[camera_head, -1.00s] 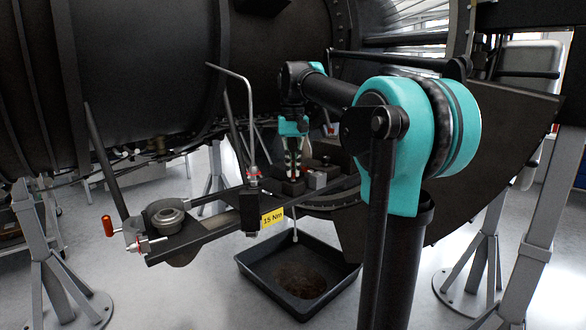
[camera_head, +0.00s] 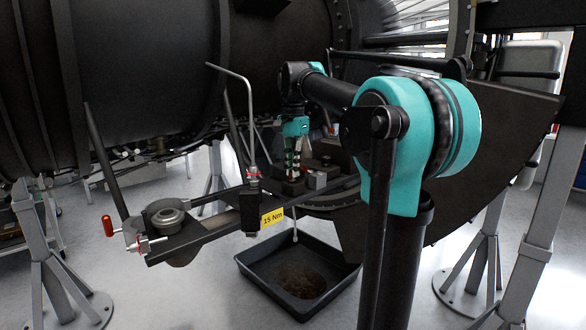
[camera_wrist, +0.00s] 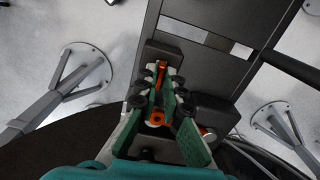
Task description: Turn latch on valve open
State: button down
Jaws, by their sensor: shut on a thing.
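In the wrist view an orange latch (camera_wrist: 159,78) stands between the fingertips of my gripper (camera_wrist: 160,72), with a round orange-and-white part (camera_wrist: 156,118) just below it. My gripper is shut on the latch, its teal and black fingers on either side of it. In the head view my gripper (camera_head: 293,165) points down onto a dark block (camera_head: 290,187) on the long bracket. The latch itself is hidden there by the fingers. The valve body is mostly hidden beneath my gripper in the wrist view.
A hooked grey rod (camera_head: 238,75) and a yellow "15 Nm" tag (camera_head: 272,217) are left of my gripper. A black tray (camera_head: 260,279) lies on the floor below. The dark engine casing (camera_head: 150,70) is behind.

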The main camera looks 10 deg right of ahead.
jog(key=shift+m, duration=0.5)
jog(key=c, duration=1.7)
grip_release()
jog(key=shift+r, duration=0.1)
notch_tip(320, 180, up, 12)
jog(key=shift+f, duration=0.1)
